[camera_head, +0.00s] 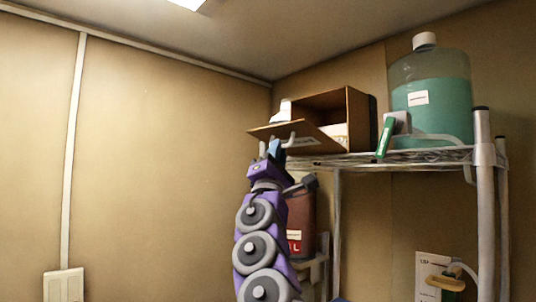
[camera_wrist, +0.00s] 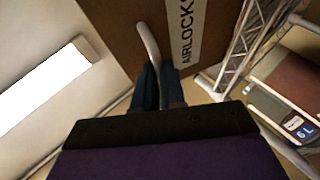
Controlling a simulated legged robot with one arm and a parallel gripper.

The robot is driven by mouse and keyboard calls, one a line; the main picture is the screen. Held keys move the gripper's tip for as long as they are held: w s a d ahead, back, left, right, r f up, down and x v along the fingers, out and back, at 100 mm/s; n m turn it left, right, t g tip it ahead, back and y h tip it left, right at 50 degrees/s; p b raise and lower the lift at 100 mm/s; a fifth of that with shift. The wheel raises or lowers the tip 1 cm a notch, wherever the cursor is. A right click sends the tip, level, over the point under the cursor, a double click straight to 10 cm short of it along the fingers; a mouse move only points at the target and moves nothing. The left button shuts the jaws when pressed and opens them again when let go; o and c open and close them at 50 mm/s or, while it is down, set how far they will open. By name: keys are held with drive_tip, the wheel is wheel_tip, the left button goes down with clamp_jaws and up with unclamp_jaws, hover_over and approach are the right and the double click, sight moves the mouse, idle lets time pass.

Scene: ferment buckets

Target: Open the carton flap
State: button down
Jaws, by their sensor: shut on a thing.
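The brown carton (camera_head: 358,120) lies on the top wire shelf with its open side facing left in the head view. Its flap (camera_head: 318,140) hangs outward from the front, tilted near flat, and part of the dark inside shows. In the wrist view the flap (camera_wrist: 117,28) fills the top middle and bears a white label reading "AIRLOCKS". A pale curved handle (camera_wrist: 149,42) sticks out from the flap. My gripper (camera_wrist: 159,82) is shut on this handle. In the head view my gripper (camera_head: 275,148) is at the flap's outer part, and the fingertips are partly hidden.
The wire shelf (camera_head: 430,157) bears a large jug of teal liquid (camera_head: 440,95) and a green-and-white tool (camera_head: 386,138) right of the carton. A brown-red bucket (camera_head: 301,215) stands lower, behind my arm. The left side is open room before a bare wall.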

drive_tip(key=shift+w+d+f+m+h, duration=0.15)
drive_tip(key=shift+d+m+h, duration=0.2)
drive_tip(key=shift+d, duration=0.25)
drive_tip(key=c, duration=1.3)
unclamp_jaws()
drive_tip(key=shift+w+d, duration=0.2)
drive_tip(key=shift+d, duration=0.25)
drive_tip(key=shift+o, duration=0.5)
drive_tip(key=shift+a, duration=0.15)
